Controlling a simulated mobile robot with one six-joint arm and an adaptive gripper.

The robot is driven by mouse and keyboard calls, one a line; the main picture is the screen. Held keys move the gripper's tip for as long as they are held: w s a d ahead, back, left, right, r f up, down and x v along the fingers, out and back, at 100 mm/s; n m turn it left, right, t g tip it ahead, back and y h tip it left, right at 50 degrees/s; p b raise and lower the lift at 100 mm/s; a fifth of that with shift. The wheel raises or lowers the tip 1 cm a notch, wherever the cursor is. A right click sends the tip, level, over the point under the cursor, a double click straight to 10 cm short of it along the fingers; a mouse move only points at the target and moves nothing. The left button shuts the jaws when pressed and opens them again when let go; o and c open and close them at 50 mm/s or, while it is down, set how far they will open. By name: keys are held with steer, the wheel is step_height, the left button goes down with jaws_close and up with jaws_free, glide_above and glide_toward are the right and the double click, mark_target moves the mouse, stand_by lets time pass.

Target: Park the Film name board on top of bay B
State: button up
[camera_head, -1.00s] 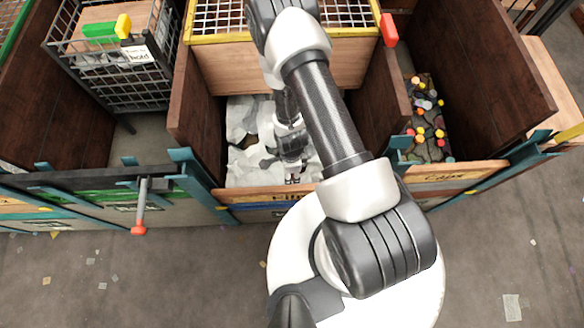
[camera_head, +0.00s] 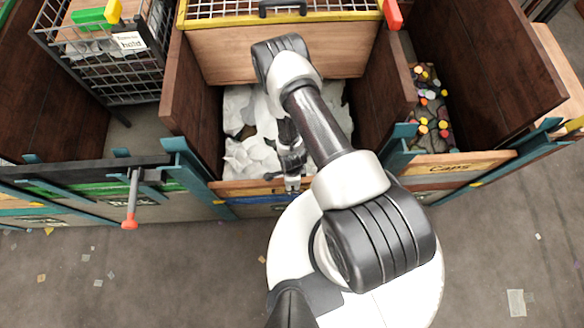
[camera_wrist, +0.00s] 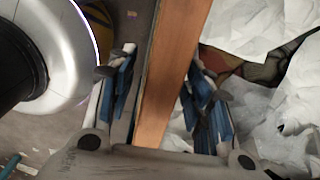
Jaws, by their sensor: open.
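An orange-brown wooden board (camera_head: 240,186) stands along the front of the middle bay, above a blue strip; it appears to be the Film name board, but its lettering is not readable now. My gripper (camera_head: 292,184) is at this board's top edge, near its middle. In the wrist view, the board's edge (camera_wrist: 172,65) runs between the two fingers of my gripper (camera_wrist: 163,100). The fingers are open, one on each side, with blue pads facing the board. I cannot read which bay is marked B.
White crumpled film (camera_head: 250,155) fills the middle bay between dark wooden walls. A "Caps" board (camera_head: 455,165) fronts the right bay, which holds coloured caps (camera_head: 430,110). A red-tipped lever (camera_head: 131,205) juts out at the left bay. A wire crate (camera_head: 110,75) stands behind it.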

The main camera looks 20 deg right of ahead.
steer(key=shift+f+b, duration=0.4)
steer(key=shift+f, duration=1.15)
steer(key=shift+c, duration=0.6)
jaws_close()
steer(key=c, duration=0.5)
jaws_free()
steer(key=shift+c, duration=0.2)
jaws_close()
